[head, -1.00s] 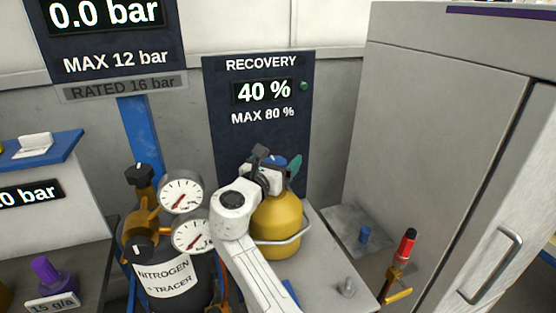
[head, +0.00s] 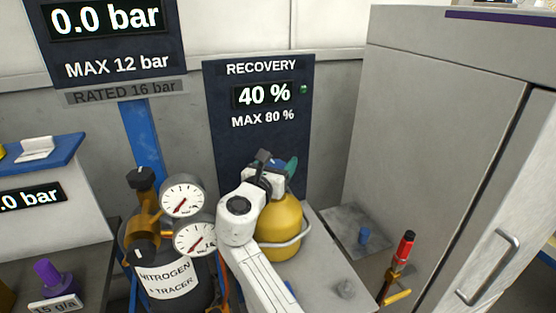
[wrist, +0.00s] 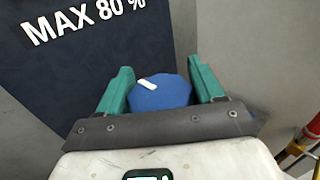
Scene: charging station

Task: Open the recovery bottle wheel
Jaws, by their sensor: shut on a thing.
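The yellow recovery bottle (head: 284,226) stands on a grey surface below the recovery panel in the head view. Its blue wheel (wrist: 160,93), with a white mark on top, sits between the two green fingers of my gripper (wrist: 161,84) in the wrist view. My gripper is shut on the wheel from its two sides. In the head view my gripper (head: 278,164) is at the top of the bottle, and my arm hides part of the bottle and most of the wheel.
The recovery panel (head: 262,120) reads 40 %, MAX 80 %. The nitrogen tracer cylinder (head: 168,280) with two gauges stands close on the left. A red-handled tool (head: 404,248) and a grey cabinet (head: 440,130) are on the right. A small blue cap (head: 364,235) is on the surface.

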